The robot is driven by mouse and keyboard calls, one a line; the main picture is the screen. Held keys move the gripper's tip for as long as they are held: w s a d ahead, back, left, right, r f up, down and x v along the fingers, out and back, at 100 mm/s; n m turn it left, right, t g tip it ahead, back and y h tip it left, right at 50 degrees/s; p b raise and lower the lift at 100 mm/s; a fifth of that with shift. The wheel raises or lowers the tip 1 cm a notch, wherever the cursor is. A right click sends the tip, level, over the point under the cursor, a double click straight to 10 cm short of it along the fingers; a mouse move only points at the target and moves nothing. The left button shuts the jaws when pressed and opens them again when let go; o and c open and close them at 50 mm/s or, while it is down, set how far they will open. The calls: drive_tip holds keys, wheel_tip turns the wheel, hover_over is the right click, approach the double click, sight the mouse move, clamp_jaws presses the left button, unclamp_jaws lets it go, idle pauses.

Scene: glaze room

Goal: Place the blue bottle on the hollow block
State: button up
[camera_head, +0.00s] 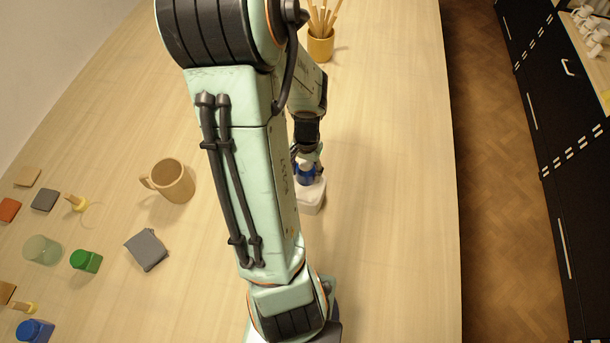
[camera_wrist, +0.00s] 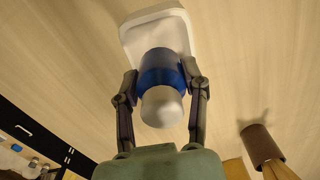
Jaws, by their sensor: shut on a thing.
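The blue bottle (camera_head: 306,176) has a white cap and sits between the fingers of my gripper (camera_head: 307,160). In the wrist view the bottle (camera_wrist: 160,68) is gripped from both sides by my gripper (camera_wrist: 160,76), with its white cap (camera_wrist: 162,107) toward the camera. The white hollow block (camera_head: 314,197) lies on the table just under the bottle. In the wrist view the block (camera_wrist: 140,35) shows behind the bottle, which covers part of it. I cannot tell whether the bottle's base touches the block or hangs just above it. My arm hides part of the area to the left.
A tan mug (camera_head: 174,182) and a grey folded cloth (camera_head: 147,250) are left of my arm. A green jar (camera_head: 86,262), a clear glass (camera_head: 42,250) and another blue container (camera_head: 36,331) are farther left. A yellow stick pot (camera_head: 320,46) stands behind. The table right of the block is clear.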

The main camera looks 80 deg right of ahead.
drive_tip(key=shift+f, duration=1.35)
drive_tip(key=o, duration=1.2)
drive_tip(key=shift+f, duration=0.1)
drive_tip(key=shift+c, duration=0.2)
